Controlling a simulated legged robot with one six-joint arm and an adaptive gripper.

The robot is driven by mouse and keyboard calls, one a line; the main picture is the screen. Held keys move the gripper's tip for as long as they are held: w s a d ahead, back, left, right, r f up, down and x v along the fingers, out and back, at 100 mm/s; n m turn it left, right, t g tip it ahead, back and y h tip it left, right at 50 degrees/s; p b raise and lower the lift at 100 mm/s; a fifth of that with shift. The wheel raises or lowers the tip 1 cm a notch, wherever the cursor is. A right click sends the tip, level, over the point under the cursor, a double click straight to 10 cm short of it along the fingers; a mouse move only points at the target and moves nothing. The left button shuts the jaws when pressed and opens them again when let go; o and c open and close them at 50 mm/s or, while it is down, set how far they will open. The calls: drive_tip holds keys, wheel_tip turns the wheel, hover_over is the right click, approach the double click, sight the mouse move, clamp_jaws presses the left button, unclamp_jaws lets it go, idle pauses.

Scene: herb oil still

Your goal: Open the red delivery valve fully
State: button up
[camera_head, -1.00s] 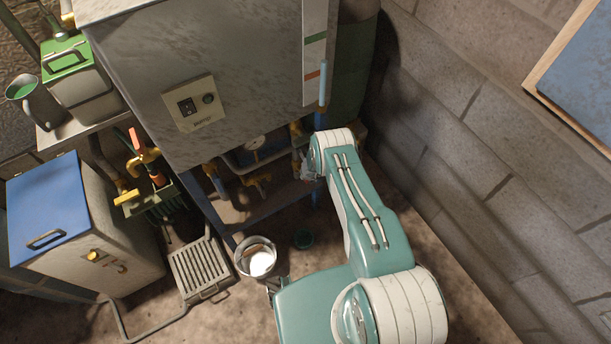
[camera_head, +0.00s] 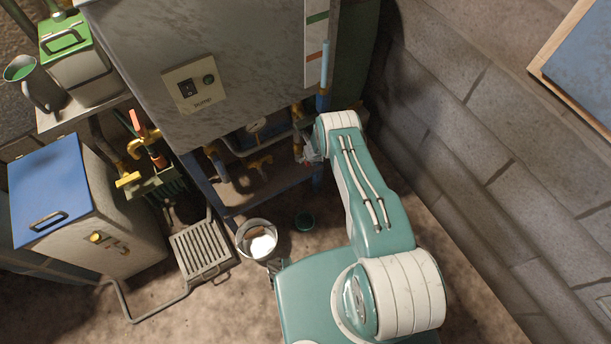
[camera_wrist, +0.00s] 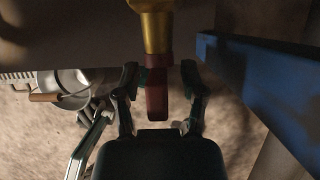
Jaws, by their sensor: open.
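The red valve handle (camera_wrist: 157,95) hangs below a brass valve body (camera_wrist: 153,30) in the wrist view. My gripper (camera_wrist: 160,80) is open, with one finger on each side of the red handle. Dark gaps show beside the handle, and I cannot tell whether either finger touches it. In the head view my gripper (camera_head: 310,152) is small and partly hidden by my arm, under the right part of the grey tank. The red handle cannot be made out there.
A blue frame leg (camera_wrist: 275,90) stands close on the right in the wrist view. A bucket (camera_head: 257,240) with white contents and a floor grate (camera_head: 202,252) lie left of my arm. A block wall (camera_head: 500,150) bounds the right side.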

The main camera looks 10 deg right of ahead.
drive_tip(key=shift+d+y, duration=0.1)
drive_tip(key=shift+y, duration=0.3)
